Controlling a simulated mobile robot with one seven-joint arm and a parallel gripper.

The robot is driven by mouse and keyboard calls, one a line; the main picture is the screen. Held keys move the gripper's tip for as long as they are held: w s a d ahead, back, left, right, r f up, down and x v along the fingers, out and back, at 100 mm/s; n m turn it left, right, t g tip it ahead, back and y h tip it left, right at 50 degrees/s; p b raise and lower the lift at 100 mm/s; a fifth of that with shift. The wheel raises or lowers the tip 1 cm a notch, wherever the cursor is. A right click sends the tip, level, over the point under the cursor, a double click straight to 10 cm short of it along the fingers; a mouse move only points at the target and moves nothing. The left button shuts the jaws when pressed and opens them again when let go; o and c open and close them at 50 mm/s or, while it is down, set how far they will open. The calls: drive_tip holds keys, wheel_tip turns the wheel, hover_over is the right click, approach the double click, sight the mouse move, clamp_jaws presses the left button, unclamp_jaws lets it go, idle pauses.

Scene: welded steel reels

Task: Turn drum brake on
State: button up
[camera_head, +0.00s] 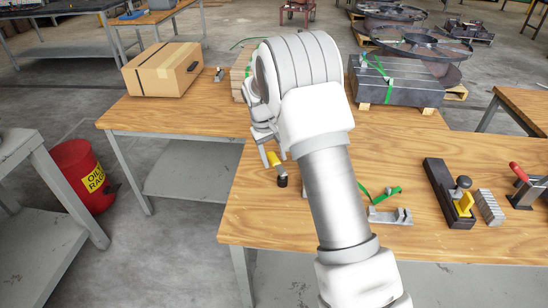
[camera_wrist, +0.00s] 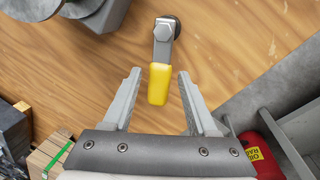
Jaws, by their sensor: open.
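The drum brake lever shows in the wrist view as a yellow grip (camera_wrist: 158,84) on a short grey arm with a bolt head, by a round dark knob or pivot (camera_wrist: 176,27). In the head view its yellow grip (camera_head: 276,159) stands near the left part of the wooden bench, above a black base (camera_head: 282,181). My gripper (camera_wrist: 159,74) is open, its fingers on either side of the yellow grip with a gap at each side. In the head view my gripper (camera_head: 270,155) is partly hidden by my wrist. I cannot tell the lever's brake position.
The wooden bench (camera_head: 240,215) also holds a green-topped metal bracket (camera_head: 388,214), a dark block with yellow part (camera_head: 440,187) and a red-handled clamp (camera_head: 522,180). A cardboard box (camera_head: 160,72) and strapped steel (camera_head: 395,85) lie behind. A red bin (camera_head: 82,175) stands left.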

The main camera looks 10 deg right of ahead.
drive_tip(key=shift+f, duration=0.1)
clamp_jaws()
idle(1.4)
